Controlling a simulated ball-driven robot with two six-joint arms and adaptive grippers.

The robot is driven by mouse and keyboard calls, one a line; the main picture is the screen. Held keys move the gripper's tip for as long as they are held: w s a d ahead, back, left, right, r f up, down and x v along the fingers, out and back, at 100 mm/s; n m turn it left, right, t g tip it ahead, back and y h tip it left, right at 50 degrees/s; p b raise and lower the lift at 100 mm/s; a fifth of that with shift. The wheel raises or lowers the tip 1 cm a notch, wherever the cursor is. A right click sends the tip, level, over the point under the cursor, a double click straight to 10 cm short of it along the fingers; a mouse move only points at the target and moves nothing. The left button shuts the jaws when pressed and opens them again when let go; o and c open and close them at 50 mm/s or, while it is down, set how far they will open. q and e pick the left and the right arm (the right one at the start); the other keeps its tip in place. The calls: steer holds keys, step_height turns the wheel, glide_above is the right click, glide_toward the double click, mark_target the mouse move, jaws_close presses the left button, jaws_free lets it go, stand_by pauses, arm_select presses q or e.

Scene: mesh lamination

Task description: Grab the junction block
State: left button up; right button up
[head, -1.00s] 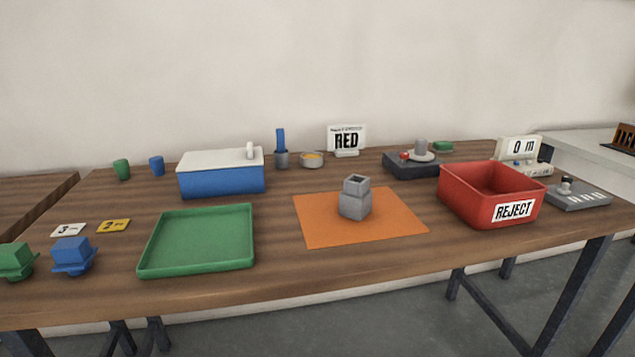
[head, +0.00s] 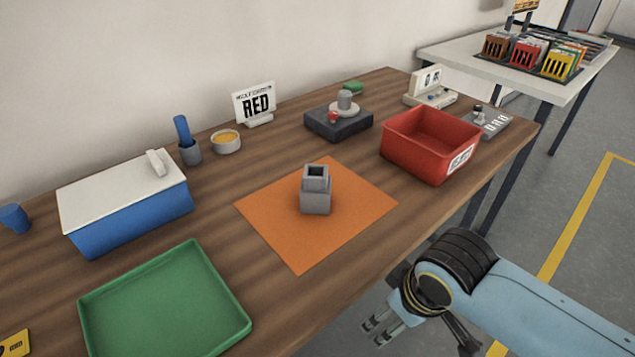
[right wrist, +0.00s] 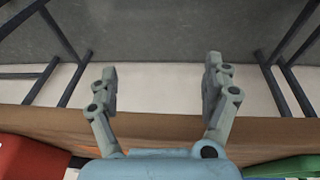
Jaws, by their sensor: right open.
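The junction block (head: 316,192) is a grey block with a wider base and a narrower, hollow-topped upper part. It stands upright on the orange mat (head: 270,229) in the head view. My right gripper (head: 376,331) is at the lower right of the head view, off the table's front edge and apart from the block. In the right wrist view my right gripper (right wrist: 160,90) has its two fingers spread wide with nothing between them. The block cannot be made out in the right wrist view. My left gripper is not in view.
The red bin (head: 405,155) stands right of the mat, and the green tray (head: 240,318) lies to the left. The mat around the block is clear.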

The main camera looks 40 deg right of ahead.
mark_target(314, 169)
steer(key=w+r+p, duration=0.2)
steer(key=w+r, duration=0.1)
steer(key=r, duration=0.7)
steer(key=w+m, duration=0.1)
steer(key=w, duration=0.2)
steer(key=w+r+m, duration=0.1)
steer(key=w+m, duration=0.1)
steer(key=w, duration=0.1)
steer(key=w+r+m+h, duration=0.1)
steer(key=w, duration=0.2)
steer(key=shift+w+r+m+t, duration=0.15)
steer(key=shift+w+m+t, duration=0.15)
steer(key=w+m, duration=0.1)
steer(key=w, duration=0.2)
steer(key=w+r+m, duration=0.1)
steer(key=w, duration=0.3)
steer(key=w+d+m, duration=0.1)
steer(key=w+m, duration=0.1)
steer(key=w, duration=0.2)
steer(key=shift+w+r+h+p, duration=0.15)
steer(key=shift+r+h+p, duration=0.1)
steer(key=shift+h+p, duration=0.15)
steer(key=shift+x, duration=3.15)
steer(key=c, duration=1.4)
steer(key=shift+r, duration=0.1)
steer(key=shift+c, duration=0.2)
